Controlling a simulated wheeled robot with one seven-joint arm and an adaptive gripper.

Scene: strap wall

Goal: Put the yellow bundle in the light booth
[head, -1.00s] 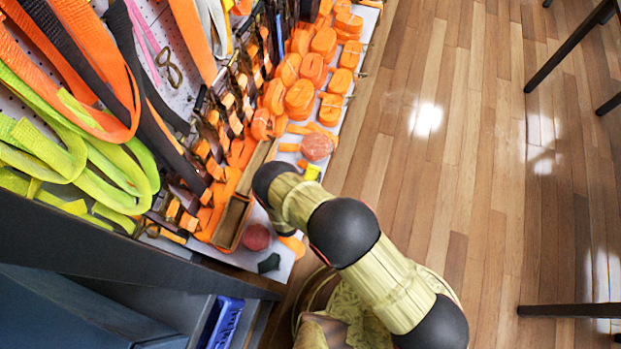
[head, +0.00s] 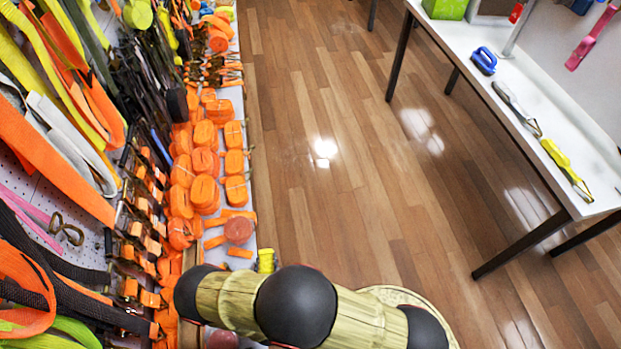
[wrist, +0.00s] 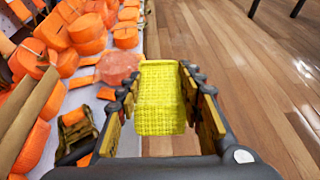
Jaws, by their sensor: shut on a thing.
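The yellow bundle (wrist: 162,100) is a woven, block-shaped strap bundle. In the wrist view it sits between the two fingers of my gripper (wrist: 160,92), which is shut on it. It is held at the edge of the strap shelf, with the wood floor beyond. In the head view a small part of the bundle (head: 266,260) shows past my arm, which hides the gripper. A grey box-like thing (head: 490,8) on the far table is cut by the top edge; I cannot tell whether it is the light booth.
The shelf (head: 240,110) at left carries several orange strap rolls and a reddish ball (head: 238,230). Straps hang on the wall. A white table (head: 510,75) at right holds a green box (head: 445,8), a blue item (head: 484,60) and straps. Clear floor (head: 350,170) lies between.

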